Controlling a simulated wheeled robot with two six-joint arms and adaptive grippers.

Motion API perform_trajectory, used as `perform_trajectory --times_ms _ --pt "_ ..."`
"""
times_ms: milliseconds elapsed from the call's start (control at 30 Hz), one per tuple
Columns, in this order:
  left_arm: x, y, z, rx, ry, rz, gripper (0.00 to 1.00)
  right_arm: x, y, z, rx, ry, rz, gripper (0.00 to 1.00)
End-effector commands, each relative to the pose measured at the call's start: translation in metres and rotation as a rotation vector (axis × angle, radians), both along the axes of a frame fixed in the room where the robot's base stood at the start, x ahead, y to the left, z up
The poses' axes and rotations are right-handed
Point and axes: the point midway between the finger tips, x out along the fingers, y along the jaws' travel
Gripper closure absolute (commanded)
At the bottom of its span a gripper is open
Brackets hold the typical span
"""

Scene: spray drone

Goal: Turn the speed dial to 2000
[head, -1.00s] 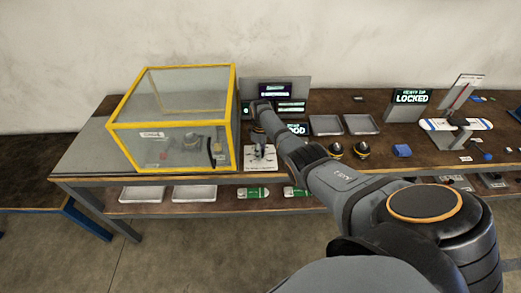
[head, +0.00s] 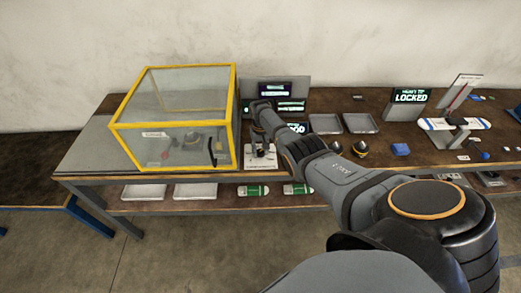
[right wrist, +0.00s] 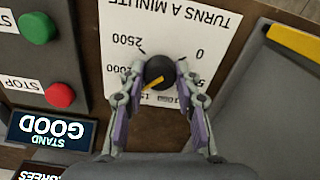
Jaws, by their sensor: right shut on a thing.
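The speed dial (right wrist: 158,68) is a round black knob with a yellow pointer, on a white plate (right wrist: 205,30) marked "TURNS A MINUTE" that appears upside down in the right wrist view. The pointer aims to the lower left, toward the partly hidden "15…" label. The "2500" mark is upper left, "0" is at right, and a part-hidden "…000" is at left. My right gripper (right wrist: 159,74) is shut on the dial, one finger on each side. In the head view the right gripper (head: 261,148) is over the plate, beside the yellow-framed box. The left gripper is not in view.
A green button (right wrist: 37,28) and a red stop button (right wrist: 60,95) sit beside the dial plate. A "STAND GOOD" display (right wrist: 50,131) is close by. The yellow-framed clear box (head: 172,125) stands left of my arm. Grey trays (head: 361,123) lie to the right.

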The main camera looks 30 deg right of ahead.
Motion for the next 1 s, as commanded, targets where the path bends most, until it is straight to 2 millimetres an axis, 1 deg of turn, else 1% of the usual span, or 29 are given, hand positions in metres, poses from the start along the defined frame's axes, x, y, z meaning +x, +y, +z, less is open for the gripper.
perform_trajectory --times_ms 200,500,733,1000 --pt "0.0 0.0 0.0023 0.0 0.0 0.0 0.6 0.0002 0.0003 0.0006 0.0 0.0 -0.193 0.99" --pt "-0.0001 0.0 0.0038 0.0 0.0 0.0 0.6 0.0002 0.0006 0.0002 -0.001 0.0 -0.404 0.99" --pt "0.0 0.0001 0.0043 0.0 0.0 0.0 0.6 0.0005 0.0007 0.0001 0.0 0.0 -0.497 0.99" --pt "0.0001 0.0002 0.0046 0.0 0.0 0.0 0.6 0.0005 0.0008 -0.0001 0.0 0.0 -0.536 0.99"
